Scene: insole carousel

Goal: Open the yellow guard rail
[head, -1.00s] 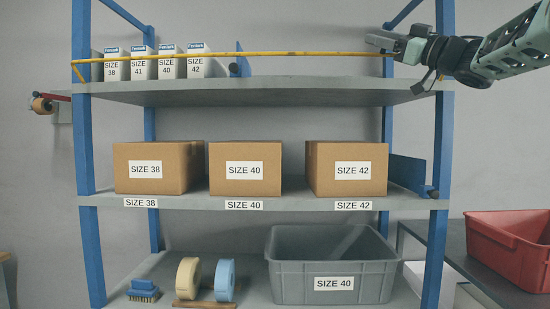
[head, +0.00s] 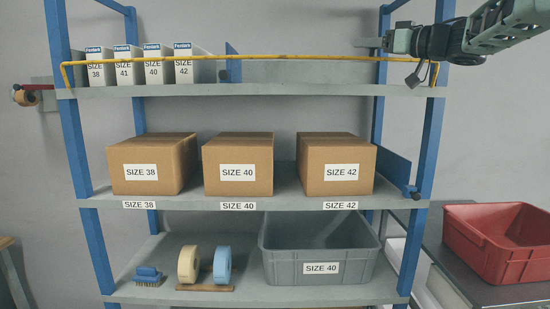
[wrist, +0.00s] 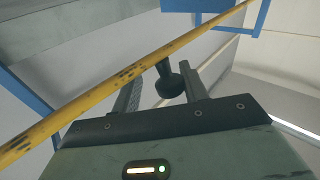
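The yellow guard rail (head: 300,57) runs along the front of the top shelf, from the left post to the right post, with a bent-down leg at each end. My gripper (head: 370,43) is just above the rail near its right end, fingers pointing left. In the wrist view the rail (wrist: 85,108) crosses diagonally close to the fingers. The two fingers (wrist: 162,92) stand apart with no rail clamped between them. A dark knob (wrist: 172,82) shows in the gap; I cannot tell how far beyond the fingers it is.
Several white shoe boxes (head: 152,65) stand behind the rail at the left. The blue right post (head: 428,145) is close to my arm. Below are cardboard boxes (head: 335,170), a grey bin (head: 318,262) and a red crate (head: 497,240). The top shelf's right part looks clear.

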